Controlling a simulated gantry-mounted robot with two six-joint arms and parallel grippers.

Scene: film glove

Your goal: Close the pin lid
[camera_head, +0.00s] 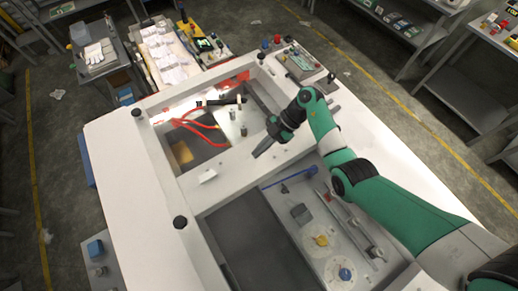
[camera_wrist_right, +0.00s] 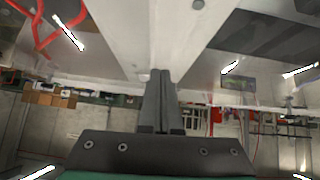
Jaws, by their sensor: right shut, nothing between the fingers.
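I cannot clearly single out the pin lid in either view. A white machine frame (camera_head: 120,140) fills the middle of the head view, with a sunken compartment at the back and another at the front. My right gripper (camera_head: 258,153) is shut and empty above the edge between the two compartments, its fingers pointing left and down. In the right wrist view its closed fingers (camera_wrist_right: 160,78) lie in front of a white beam, with no clear contact visible. My left gripper is in neither view.
Red hoses (camera_head: 200,127) lie in the back compartment. A small white block (camera_head: 207,176) sits on the dividing edge. Black knobs (camera_head: 180,222) stand on the frame. The front compartment holds a blue disc (camera_head: 345,274) and a yellow part (camera_head: 321,240). The frame's left top is clear.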

